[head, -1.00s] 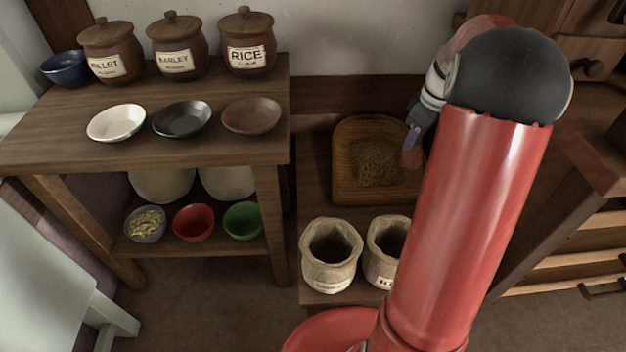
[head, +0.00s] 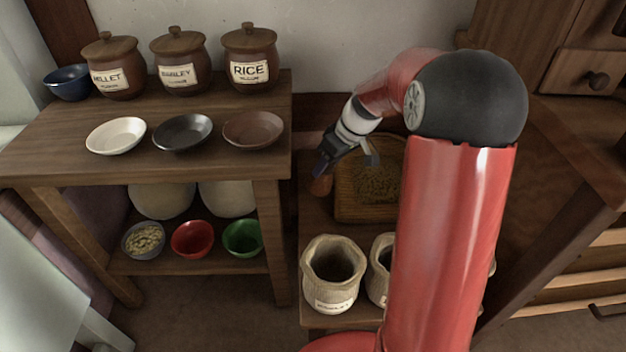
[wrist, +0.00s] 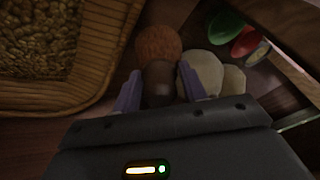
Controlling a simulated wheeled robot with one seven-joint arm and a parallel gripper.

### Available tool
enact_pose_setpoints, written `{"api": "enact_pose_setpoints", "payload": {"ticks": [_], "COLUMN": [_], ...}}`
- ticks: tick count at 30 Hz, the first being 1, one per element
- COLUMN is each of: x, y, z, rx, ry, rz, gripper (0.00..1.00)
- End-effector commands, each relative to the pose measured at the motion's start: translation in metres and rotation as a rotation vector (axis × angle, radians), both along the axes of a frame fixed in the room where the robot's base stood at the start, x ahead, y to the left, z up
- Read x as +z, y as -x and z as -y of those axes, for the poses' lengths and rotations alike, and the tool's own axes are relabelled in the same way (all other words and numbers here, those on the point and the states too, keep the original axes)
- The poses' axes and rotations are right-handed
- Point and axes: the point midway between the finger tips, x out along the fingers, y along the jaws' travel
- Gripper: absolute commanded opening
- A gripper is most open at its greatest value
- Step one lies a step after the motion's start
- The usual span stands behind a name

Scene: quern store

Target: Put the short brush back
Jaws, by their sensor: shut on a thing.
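The short brush (head: 321,186) hangs from my gripper (head: 345,165) in the head view, over the low bench just left of the grain tray. The wrist view shows my gripper (wrist: 160,90) shut on the brush's dark handle (wrist: 159,78), with its round orange-brown bristle end (wrist: 158,43) beyond the fingertips. Whether the bristles touch the bench cannot be told.
The wooden tray of grain (head: 348,212) lies beside the brush. A shelf table (head: 220,165) at left bears jars and dishes, with bowls below. Bare bench (head: 318,215) shows left of the tray.

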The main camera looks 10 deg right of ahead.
Motion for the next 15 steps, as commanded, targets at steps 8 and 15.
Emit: {"api": "enact_pose_setpoints", "payload": {"ticks": [8, 15], "x": [-0.026, -0.034], "y": [-0.002, -0.007], "z": [-0.007, -0.026], "rx": [0.002, 0.013], "ry": [0.000, 0.137], "rz": [0.000, -0.032], "gripper": [0.21, 0.21]}}
